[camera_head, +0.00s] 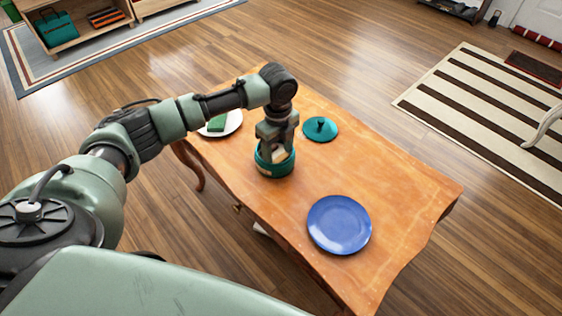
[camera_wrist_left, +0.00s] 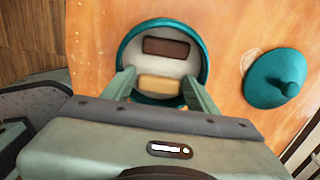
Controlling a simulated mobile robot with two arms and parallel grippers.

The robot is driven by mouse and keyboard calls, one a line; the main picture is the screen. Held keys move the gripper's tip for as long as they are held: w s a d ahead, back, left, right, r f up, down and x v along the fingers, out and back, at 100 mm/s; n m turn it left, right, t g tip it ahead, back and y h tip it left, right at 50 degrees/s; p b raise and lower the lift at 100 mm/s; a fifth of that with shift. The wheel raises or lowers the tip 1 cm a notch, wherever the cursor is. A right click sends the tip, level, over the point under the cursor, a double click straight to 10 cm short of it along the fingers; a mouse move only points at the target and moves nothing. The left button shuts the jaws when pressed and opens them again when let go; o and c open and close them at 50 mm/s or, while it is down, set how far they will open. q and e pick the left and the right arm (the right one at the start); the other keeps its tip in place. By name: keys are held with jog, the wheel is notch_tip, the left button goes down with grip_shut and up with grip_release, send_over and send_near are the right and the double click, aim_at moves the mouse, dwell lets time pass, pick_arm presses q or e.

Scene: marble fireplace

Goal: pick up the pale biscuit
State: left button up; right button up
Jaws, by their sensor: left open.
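The pale biscuit (camera_wrist_left: 160,86) lies in a round teal tin, beside a dark brown biscuit (camera_wrist_left: 166,47). The teal tin (camera_head: 273,170) stands open on the wooden table, and its rim shows in the left wrist view (camera_wrist_left: 203,53). My left gripper (camera_head: 276,146) points down at the tin's mouth. In the wrist view its open fingers (camera_wrist_left: 158,78) are on either side of the pale biscuit, with gaps showing between. How deep the fingertips reach is hard to tell. My right gripper is not in view.
The teal lid (camera_head: 320,129) with a knob lies on the table (camera_head: 400,190) just behind and right of the tin. A blue plate (camera_head: 339,224) sits nearer the front right. A white plate (camera_head: 236,118) with a green item (camera_head: 217,123) is partly behind my left arm.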

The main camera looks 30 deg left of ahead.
pick_arm(q)
jog(key=shift+f, duration=0.3)
jog(key=shift+r, duration=0.1)
jog(key=c, duration=1)
